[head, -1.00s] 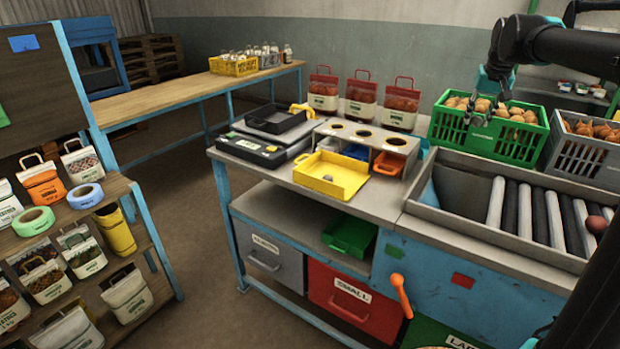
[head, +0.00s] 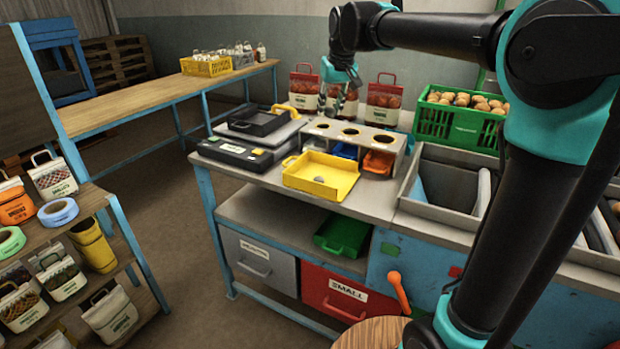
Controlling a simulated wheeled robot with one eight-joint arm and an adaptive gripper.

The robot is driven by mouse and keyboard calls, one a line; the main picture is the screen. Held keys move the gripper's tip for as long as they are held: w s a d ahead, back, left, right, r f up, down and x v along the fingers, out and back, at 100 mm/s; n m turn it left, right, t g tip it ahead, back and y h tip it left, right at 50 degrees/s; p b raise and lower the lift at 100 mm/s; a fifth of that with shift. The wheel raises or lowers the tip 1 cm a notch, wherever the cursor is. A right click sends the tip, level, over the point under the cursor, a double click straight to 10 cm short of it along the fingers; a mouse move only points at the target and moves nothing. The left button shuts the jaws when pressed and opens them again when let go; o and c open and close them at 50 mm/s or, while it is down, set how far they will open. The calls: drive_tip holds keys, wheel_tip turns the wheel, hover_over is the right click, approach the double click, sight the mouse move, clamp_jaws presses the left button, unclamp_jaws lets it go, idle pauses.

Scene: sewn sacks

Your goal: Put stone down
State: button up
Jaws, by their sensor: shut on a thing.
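My gripper (head: 341,104) is high over the back of the workbench, in front of the red-topped sacks and above the sorting box with round holes (head: 350,130). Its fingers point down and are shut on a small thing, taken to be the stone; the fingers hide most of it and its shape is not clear.
A black tray (head: 262,121) sits on the scale at the left of the bench. Red-topped sacks (head: 384,102) stand behind the box. A green crate of potatoes (head: 455,126) is at the right. An orange bin (head: 379,162) is under the box. Bare bench top (head: 375,205) lies right of the tray.

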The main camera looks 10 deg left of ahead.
sight(325, 173)
wheel_tip(325, 173, down, 20)
drive_tip(key=shift+a+r, duration=0.1)
drive_tip(key=shift+a, duration=0.05)
idle(0.4)
drive_tip(key=o, duration=1.2)
drive_tip(key=v, duration=1.2)
drive_tip(key=shift+s, duration=0.1)
